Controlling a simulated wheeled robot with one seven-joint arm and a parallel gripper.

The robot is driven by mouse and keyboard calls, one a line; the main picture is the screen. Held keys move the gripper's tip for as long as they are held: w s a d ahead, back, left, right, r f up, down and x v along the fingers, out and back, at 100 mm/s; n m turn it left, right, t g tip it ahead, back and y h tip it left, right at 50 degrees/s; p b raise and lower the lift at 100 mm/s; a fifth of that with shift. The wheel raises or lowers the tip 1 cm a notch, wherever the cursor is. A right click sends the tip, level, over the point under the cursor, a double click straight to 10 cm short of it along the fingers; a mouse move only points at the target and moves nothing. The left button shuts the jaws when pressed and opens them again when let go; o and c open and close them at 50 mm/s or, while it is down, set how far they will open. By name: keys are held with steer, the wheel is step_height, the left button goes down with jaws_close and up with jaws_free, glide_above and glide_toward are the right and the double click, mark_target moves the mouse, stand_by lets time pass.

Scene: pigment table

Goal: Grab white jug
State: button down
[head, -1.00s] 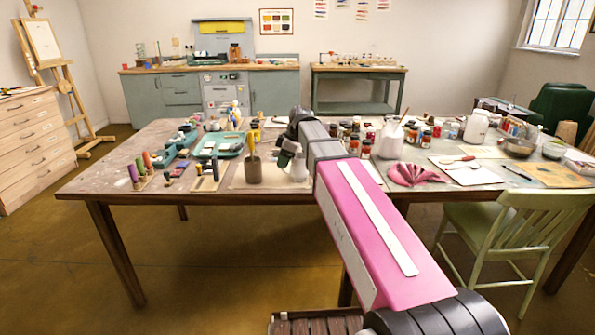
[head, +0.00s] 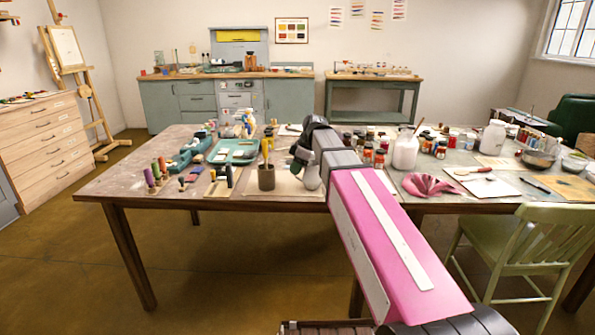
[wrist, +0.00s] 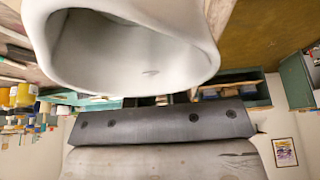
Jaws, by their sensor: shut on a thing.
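The white jug (wrist: 130,45) fills the top of the wrist view, with its wide open mouth and pale inside facing the camera. In the head view only a small part of the jug (head: 311,179) shows, below and beside my gripper (head: 301,158), near the table's front edge. My gripper is shut on the jug; a dark finger bar (wrist: 165,123) lies right by its rim in the wrist view. My gripper and arm hide much of the jug in the head view. I cannot tell whether it touches the table.
A teal tray (head: 232,151) is further left. Another white jar holding brushes (head: 405,152), small paint jars and a pink fan-shaped cloth (head: 428,187) are on the right. A green chair (head: 520,240) stands at the front right.

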steer(key=shift+r, duration=1.75)
steer(key=s+a+r, duration=0.7)
steer(key=a, duration=0.1)
steer(key=shift+s+a, duration=0.25)
steer(key=shift+a, duration=0.15)
stand_by(0.8)
